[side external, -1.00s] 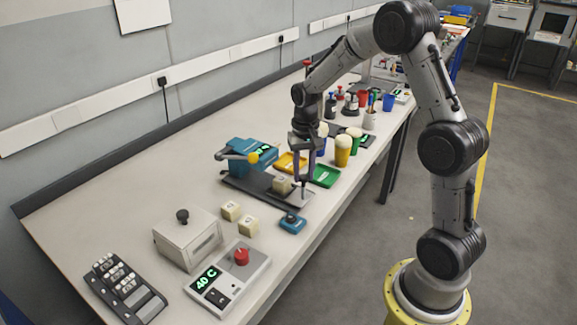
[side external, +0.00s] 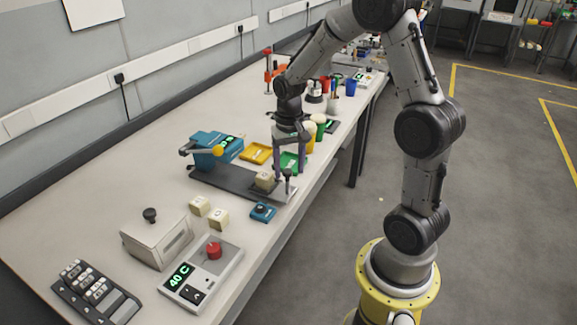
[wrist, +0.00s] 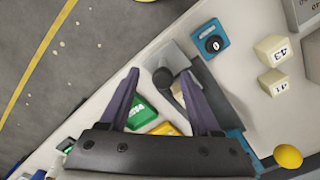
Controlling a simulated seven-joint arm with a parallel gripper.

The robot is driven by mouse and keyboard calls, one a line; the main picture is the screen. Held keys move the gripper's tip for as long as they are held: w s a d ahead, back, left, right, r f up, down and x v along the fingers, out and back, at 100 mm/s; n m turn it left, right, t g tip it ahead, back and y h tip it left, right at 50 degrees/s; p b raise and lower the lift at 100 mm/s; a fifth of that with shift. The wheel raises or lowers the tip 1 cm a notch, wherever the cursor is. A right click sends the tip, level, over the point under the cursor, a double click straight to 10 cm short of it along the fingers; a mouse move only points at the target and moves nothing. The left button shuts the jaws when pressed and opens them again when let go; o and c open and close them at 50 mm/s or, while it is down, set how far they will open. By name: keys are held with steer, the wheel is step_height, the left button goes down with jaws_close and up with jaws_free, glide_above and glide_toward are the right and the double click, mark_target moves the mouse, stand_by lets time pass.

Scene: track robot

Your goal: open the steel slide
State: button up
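The steel slide (side external: 280,197) is a flat light metal plate at the right end of a dark rail (side external: 228,180). An upright post with a black knob (side external: 287,173) stands on it; the knob also shows in the wrist view (wrist: 162,77). My gripper (side external: 290,174) is over the slide's end, fingers pointing down. In the wrist view my gripper (wrist: 160,74) is open, with the knob showing between the two fingertips. I cannot tell whether either finger touches it. A cream block (side external: 265,181) sits beside the post and is partly hidden in the wrist view.
A teal device (side external: 213,150) with a yellow-ended lever stands at the rail's far end. A blue button box (side external: 262,212) is close in front of the slide. Cream blocks (side external: 218,218) lie to the left.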

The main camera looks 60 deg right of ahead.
step_height(320, 180, up, 14)
stand_by(0.6)
steer(key=shift+f, duration=0.1)
